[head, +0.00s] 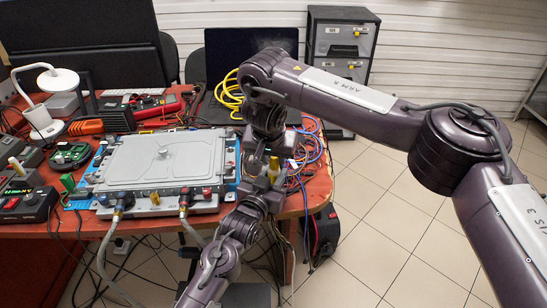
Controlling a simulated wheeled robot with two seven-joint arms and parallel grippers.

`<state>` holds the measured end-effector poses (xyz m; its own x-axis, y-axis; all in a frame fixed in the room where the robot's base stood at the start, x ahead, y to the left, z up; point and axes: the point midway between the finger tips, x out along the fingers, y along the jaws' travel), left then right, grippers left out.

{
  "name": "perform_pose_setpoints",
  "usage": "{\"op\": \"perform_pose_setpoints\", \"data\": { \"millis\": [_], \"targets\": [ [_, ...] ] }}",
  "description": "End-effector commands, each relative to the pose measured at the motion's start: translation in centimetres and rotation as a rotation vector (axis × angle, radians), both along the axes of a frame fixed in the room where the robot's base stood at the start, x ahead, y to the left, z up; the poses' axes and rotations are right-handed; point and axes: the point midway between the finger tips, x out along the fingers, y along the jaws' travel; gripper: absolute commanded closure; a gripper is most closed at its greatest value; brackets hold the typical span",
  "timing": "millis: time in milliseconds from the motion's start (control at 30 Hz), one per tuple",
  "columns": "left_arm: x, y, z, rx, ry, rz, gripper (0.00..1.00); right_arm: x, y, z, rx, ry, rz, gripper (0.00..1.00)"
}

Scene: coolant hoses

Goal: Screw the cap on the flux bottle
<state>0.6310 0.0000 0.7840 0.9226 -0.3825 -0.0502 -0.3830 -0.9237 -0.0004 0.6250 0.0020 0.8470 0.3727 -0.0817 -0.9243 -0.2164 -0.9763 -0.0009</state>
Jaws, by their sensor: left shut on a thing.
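My left gripper (268,183) is at the end of the arm that rises from the bottom of the head view, near the right edge of the table. I cannot make out the cap as a separate thing.
A grey plate (160,160) with hose fittings fills the table's middle. Hoses (105,260) hang off the front edge. Yellow cable (229,95) lies behind, and coloured wires (312,150) lie at the right. A grey drawer cabinet (340,45) stands behind. The tiled floor at right is mostly clear.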

Motion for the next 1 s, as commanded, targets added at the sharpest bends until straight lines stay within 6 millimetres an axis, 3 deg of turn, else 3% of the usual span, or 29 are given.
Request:
{"op": "perform_pose_setpoints", "data": {
  "millis": [100, 367, 700, 1000],
  "targets": [
    [0.0, 0.0, 0.0, 0.000, 0.001, 0.000, 1.00, 0.0, 0.0, 0.0, 0.000, 0.000, 0.001, 0.57],
    [0.0, 0.0, 0.0, 0.000, 0.001, 0.000, 1.00, 0.0, 0.0, 0.1, -0.001, -0.001, 0.001, 0.57],
    [0.0, 0.0, -0.1, 0.000, 0.001, 0.000, 1.00, 0.1, 0.0, 4.0, -0.003, -0.005, 0.001, 0.57],
    [0.0, 0.0, 0.0, 0.000, 0.001, 0.000, 1.00, 0.0, 0.0, 4.5, -0.001, -0.001, 0.001, 0.57]
  ]
}}
